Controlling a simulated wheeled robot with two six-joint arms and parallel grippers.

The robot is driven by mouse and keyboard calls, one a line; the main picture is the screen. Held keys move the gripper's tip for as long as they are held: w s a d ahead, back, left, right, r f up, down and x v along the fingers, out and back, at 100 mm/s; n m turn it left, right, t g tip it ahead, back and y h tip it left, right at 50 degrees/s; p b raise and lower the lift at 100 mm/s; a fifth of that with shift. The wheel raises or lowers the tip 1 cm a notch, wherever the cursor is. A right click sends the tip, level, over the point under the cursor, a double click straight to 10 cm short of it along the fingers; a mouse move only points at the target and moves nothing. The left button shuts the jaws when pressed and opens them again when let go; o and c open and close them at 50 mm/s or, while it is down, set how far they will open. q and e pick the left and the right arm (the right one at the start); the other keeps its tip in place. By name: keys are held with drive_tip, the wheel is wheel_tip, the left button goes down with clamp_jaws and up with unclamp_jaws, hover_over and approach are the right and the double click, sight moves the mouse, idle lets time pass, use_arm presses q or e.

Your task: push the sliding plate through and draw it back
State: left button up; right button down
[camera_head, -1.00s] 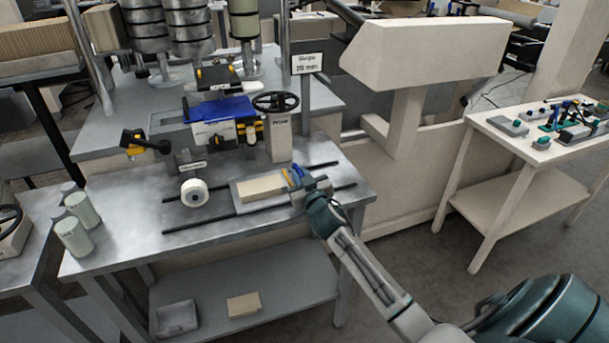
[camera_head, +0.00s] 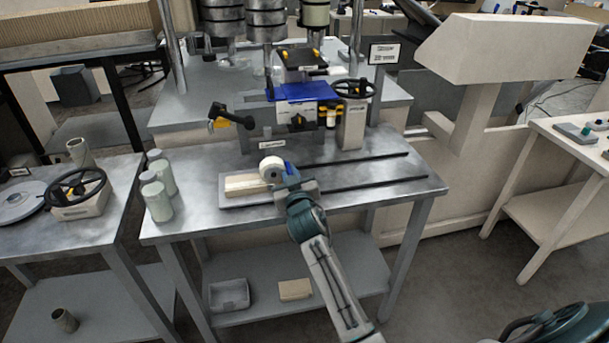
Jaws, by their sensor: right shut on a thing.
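The sliding plate (camera_head: 243,202) is a flat grey plate with a pale beige block (camera_head: 245,185) lying on it. It sits at the left end of two dark rails on the metal bench. My right gripper (camera_head: 288,183) is shut at the plate's right end; the exact hold is small and partly hidden by the wrist. A white roller (camera_head: 271,166) stands right by the block's right end and the gripper; I cannot tell whether it touches the block. My left gripper is not in view.
Grey-green canisters (camera_head: 157,198) stand at the bench's left end. A handwheel post (camera_head: 351,125) and a blue-topped unit (camera_head: 301,93) stand behind the rails. The rails (camera_head: 385,183) right of my gripper are clear. A box (camera_head: 230,294) lies on the lower shelf.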

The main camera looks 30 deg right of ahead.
sight(278, 176)
drive_tip(key=a, duration=0.2)
drive_tip(key=shift+w+a, duration=0.35)
drive_tip(key=shift+a, duration=0.2)
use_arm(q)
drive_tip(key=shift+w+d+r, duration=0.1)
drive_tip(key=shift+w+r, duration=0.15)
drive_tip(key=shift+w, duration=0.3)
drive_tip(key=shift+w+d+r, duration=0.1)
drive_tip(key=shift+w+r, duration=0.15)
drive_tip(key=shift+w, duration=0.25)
use_arm(e)
drive_tip(key=c, duration=1.5)
unclamp_jaws()
drive_tip(key=shift+o, duration=0.2)
drive_tip(key=shift+w+a, duration=0.1)
drive_tip(key=shift+a, duration=0.1)
drive_tip(key=shift+d, duration=0.1)
